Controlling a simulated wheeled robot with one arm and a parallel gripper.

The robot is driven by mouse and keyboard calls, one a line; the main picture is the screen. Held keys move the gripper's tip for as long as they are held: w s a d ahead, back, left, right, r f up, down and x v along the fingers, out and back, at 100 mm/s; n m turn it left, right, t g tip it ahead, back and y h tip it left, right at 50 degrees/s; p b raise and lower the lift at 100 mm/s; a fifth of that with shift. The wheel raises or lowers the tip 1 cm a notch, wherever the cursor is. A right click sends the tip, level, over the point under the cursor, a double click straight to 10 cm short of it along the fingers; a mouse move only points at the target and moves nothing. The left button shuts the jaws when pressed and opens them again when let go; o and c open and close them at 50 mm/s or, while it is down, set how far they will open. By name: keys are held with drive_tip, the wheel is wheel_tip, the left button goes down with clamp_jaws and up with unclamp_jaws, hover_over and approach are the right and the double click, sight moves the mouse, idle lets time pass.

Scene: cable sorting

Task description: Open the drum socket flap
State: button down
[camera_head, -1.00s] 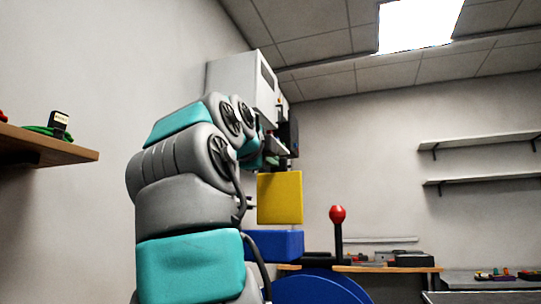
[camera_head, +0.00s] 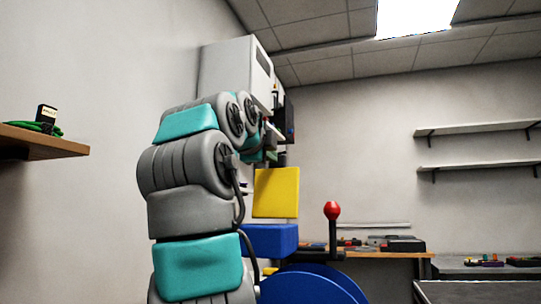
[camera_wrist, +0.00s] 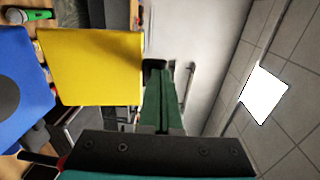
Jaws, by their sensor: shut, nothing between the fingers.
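The yellow flap (camera_head: 276,192) stands up above the blue socket box (camera_head: 270,240) on the blue drum (camera_head: 312,287) in the head view. In the wrist view the yellow flap (camera_wrist: 92,66) fills the upper left, beside the blue box (camera_wrist: 30,70) with a dark round patch on it. My gripper (camera_wrist: 156,66) shows green fingers with dark tips, shut and empty. Its tips lie close beside the flap's far edge in the wrist view; I cannot tell whether they touch it. In the head view my arm mostly hides the gripper.
A red-knobbed lever (camera_head: 333,212) rises beside the drum. A wooden shelf (camera_head: 40,140) with a green cable is at left. A bench (camera_head: 385,254) with dark items stands behind, and wall shelves (camera_head: 480,130) are at right. Space above the lever looks clear.

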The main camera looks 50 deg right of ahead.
drive_tip(key=v, duration=0.7)
drive_tip(key=shift+a+b, duration=0.4)
drive_tip(key=shift+s, duration=0.15)
